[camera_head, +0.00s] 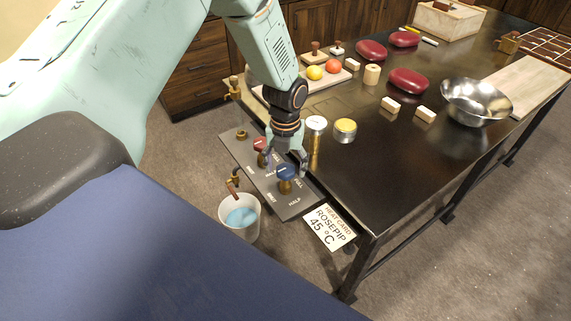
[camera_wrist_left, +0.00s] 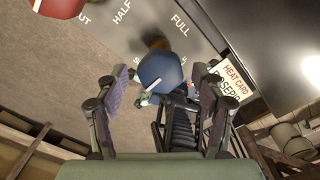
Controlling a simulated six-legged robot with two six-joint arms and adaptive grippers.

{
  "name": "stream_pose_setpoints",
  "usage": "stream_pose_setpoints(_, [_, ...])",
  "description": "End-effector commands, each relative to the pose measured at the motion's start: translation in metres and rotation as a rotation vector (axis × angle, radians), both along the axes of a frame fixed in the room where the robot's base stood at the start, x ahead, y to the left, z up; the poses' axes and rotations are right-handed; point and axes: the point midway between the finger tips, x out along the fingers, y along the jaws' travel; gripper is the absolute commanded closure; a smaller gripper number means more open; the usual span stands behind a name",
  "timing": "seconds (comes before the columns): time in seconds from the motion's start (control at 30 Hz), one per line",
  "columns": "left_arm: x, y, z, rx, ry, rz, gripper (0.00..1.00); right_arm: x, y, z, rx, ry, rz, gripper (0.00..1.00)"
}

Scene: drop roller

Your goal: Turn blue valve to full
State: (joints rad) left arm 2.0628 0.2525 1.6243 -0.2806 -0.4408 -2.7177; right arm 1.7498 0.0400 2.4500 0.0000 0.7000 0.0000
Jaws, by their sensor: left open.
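The blue valve (camera_head: 286,172) has a blue knob on a brass stem and sits on a dark grey panel (camera_head: 298,209) at the table's near left edge. My left gripper (camera_head: 286,158) points down just over it. In the left wrist view the blue knob (camera_wrist_left: 162,72) lies between and slightly ahead of the open fingers (camera_wrist_left: 158,88), with gaps on both sides. The panel bears the words FULL and HALF, and part of another word. I cannot tell which mark the valve points to. My right gripper is not in view.
A red valve (camera_head: 260,144) stands beside the blue one. A white bucket (camera_head: 251,229) with blue liquid is below a brass spout (camera_head: 234,181). A metal bowl (camera_head: 476,101) is farther right.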

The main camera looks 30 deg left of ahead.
Motion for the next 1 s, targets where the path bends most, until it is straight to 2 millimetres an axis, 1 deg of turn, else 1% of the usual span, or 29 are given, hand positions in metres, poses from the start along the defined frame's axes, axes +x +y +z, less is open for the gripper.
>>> stream_pose_setpoints(0.07, [0.0001, -0.0001, 0.0001, 0.0, 0.0, 0.0, 0.31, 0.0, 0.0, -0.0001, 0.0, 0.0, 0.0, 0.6])
stream_pose_setpoints(0.7, [0.0001, -0.0001, 0.0003, 0.0, 0.0, 0.0, 0.85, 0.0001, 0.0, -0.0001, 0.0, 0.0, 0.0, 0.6])
stream_pose_setpoints(1.0, [0.0002, 0.0, 0.0003, 0.0, 0.0, 0.039, 0.86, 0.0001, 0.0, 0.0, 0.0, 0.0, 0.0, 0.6])
